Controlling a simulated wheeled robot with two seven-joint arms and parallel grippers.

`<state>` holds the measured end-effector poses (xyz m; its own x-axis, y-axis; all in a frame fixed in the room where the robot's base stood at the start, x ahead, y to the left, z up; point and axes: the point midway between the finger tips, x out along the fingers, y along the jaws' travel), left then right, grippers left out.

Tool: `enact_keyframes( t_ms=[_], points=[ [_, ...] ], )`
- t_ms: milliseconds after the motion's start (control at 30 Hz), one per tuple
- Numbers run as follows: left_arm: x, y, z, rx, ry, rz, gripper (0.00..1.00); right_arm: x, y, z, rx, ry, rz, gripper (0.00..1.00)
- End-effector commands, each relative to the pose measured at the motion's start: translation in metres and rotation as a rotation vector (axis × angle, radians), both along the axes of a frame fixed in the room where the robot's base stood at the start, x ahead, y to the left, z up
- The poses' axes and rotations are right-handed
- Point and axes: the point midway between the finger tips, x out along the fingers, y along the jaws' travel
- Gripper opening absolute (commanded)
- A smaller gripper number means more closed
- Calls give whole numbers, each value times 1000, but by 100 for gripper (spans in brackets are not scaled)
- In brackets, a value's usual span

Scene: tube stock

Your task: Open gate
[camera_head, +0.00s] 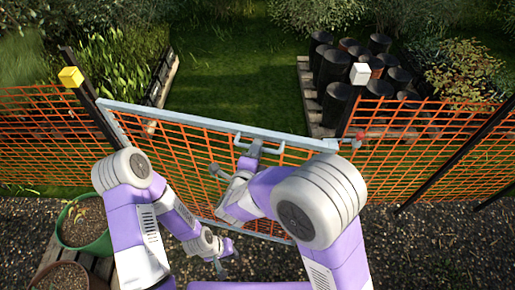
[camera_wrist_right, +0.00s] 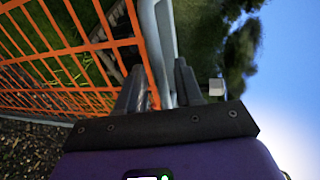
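The gate (camera_head: 180,115) has a grey frame and orange mesh. Its left side is at the dark left post, and its right end appears nearer to me than the right post, so it looks partly swung towards me. A grey handle (camera_head: 283,146) is on its top rail. My right gripper (camera_head: 252,152) is at this handle; in the right wrist view its fingers (camera_wrist_right: 160,82) stand either side of a grey bar and look closed on it. A red-tipped latch (camera_head: 359,135) is at the gate's right end. My left gripper (camera_head: 226,262) is low before the gate, apparently open and empty.
Orange mesh fence (camera_head: 430,125) continues on both sides. Posts carry a yellow block (camera_head: 71,77) and a white block (camera_head: 360,73). Black tubes (camera_head: 333,65) stand beyond the fence. The grass (camera_head: 235,75) behind the gate is clear.

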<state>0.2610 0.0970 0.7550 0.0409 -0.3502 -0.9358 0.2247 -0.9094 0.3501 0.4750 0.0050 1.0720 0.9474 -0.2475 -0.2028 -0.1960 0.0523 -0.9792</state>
Motion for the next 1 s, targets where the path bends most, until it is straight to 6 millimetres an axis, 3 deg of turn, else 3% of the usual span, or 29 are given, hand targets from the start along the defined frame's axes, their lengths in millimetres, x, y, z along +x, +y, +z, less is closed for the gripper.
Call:
enact_keyframes(
  t_ms=[200,467,700,1000],
  points=[
    [0,0,-2,0,0,0,23,17,-5,-4,0,1,0,35],
    [0,0,-2,0,0,0,23,17,-5,-4,1,2,0,35],
    [0,0,-2,0,0,0,23,17,-5,-4,1,2,0,0],
    [0,0,-1,0,0,0,23,16,-4,-4,1,2,-2,0]
  ],
)
